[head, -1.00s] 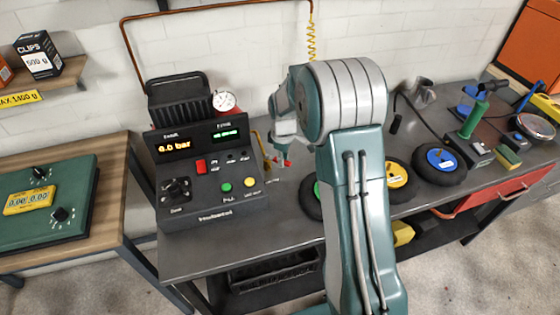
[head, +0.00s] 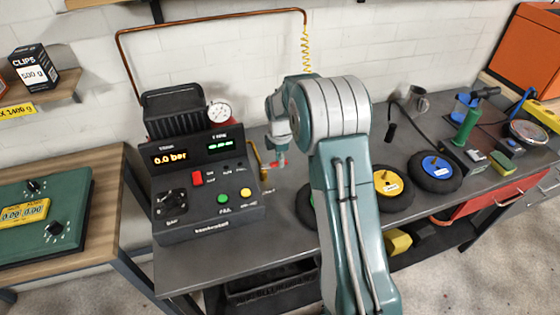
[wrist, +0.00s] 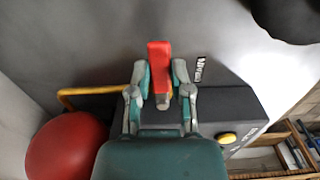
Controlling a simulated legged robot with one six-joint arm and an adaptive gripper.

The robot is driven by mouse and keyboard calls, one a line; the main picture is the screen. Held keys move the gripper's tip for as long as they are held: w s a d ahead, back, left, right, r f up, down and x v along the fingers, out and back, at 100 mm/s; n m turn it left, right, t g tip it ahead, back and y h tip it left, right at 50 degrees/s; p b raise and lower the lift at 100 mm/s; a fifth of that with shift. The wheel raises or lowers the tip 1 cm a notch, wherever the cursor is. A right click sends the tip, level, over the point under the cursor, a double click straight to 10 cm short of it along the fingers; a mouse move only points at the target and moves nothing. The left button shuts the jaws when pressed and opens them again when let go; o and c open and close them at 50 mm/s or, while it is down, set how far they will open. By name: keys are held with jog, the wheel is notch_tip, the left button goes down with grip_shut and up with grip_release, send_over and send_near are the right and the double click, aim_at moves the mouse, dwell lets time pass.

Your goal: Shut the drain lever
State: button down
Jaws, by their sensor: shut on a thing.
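The drain lever (wrist: 159,55) has a red handle and stands out from the right side of the black control console (head: 208,205). In the wrist view its red handle lies between the two fingers of my gripper (wrist: 160,76), which is shut on it. In the head view my gripper (head: 276,158) is at the console's right edge, with red bits of the lever handle (head: 267,166) showing at its tip. My gripper partly hides the lever there. The console display reads 0.0 bar in orange.
A yellow pipe (wrist: 85,91) and a red rounded object (wrist: 70,146) are close left of my gripper in the wrist view. Wheels, including one with a blue hub (head: 436,167), lie to the right on the grey bench (head: 285,243). A round gauge (head: 220,112) stands behind the console.

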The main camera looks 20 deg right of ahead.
jog(key=shift+f, duration=0.15)
dwell(0.3)
jog(key=c, duration=0.8)
grip_release()
jog(key=shift+w, duration=0.1)
notch_tip(320, 180, up, 12)
jog(key=shift+f, duration=0.1)
